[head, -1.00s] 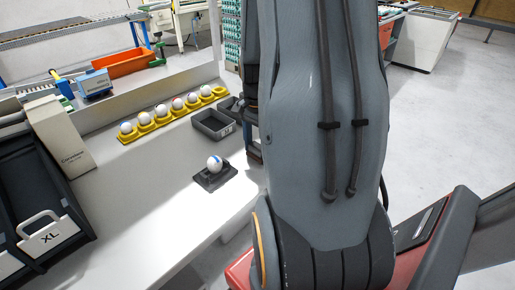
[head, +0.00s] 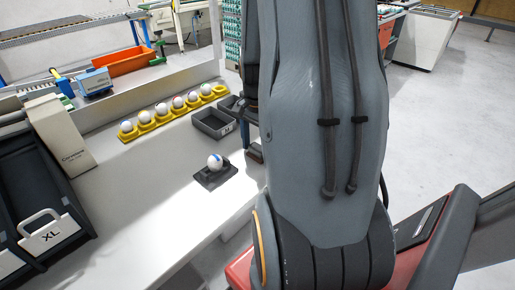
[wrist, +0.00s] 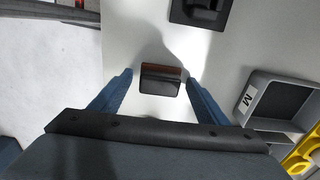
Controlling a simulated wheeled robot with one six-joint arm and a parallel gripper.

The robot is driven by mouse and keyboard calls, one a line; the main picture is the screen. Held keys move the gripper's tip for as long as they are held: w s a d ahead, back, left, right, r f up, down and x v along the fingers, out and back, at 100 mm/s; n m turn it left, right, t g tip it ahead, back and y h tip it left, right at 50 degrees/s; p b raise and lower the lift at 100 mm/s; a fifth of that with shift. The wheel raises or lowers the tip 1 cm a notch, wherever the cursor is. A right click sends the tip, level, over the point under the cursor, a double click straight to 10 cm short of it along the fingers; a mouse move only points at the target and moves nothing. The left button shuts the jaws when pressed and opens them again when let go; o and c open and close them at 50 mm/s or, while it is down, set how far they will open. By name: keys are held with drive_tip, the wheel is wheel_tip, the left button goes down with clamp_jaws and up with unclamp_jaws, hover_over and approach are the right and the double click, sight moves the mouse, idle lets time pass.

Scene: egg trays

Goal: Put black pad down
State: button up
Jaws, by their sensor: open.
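The black pad (wrist: 161,83) is a small dark block with a reddish-brown edge. In the wrist view it lies on the white table between my fingertips, with a gap on each side. My gripper (wrist: 159,77) has two blue fingers, spread open and holding nothing. In the head view the pad (head: 256,153) shows just left of my arm, below a blue finger; my arm hides most of the gripper there.
A black holder (head: 229,171) bearing a white and blue egg (head: 215,161) stands left of the pad. A grey bin (wrist: 257,113) marked M is nearby. A yellow tray (head: 129,136) holds several eggs. White table surface (head: 150,185) is clear at the front left.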

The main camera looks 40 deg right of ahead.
sight(257, 147)
wheel_tip(257, 147, up, 12)
drive_tip(key=b, duration=0.2)
drive_tip(key=s+a+f+n, duration=0.1)
drive_tip(key=a+f+n, duration=0.1)
drive_tip(key=a+n, duration=0.3)
drive_tip(key=a+f+n, duration=0.3)
drive_tip(key=a+n, duration=0.3)
drive_tip(key=a, duration=0.5)
drive_tip(key=s+a+f+n, duration=0.1)
drive_tip(key=a+f+n, duration=0.1)
drive_tip(key=a+n, duration=0.4)
drive_tip(key=shift+s+a+f+t, duration=0.15)
drive_tip(key=shift+a+f, duration=0.05)
drive_tip(key=shift+a, duration=0.4)
drive_tip(key=shift+s+a+f+t, duration=0.15)
drive_tip(key=shift+a+f, duration=0.05)
drive_tip(key=shift+a, duration=0.35)
drive_tip(key=shift+c, duration=0.5)
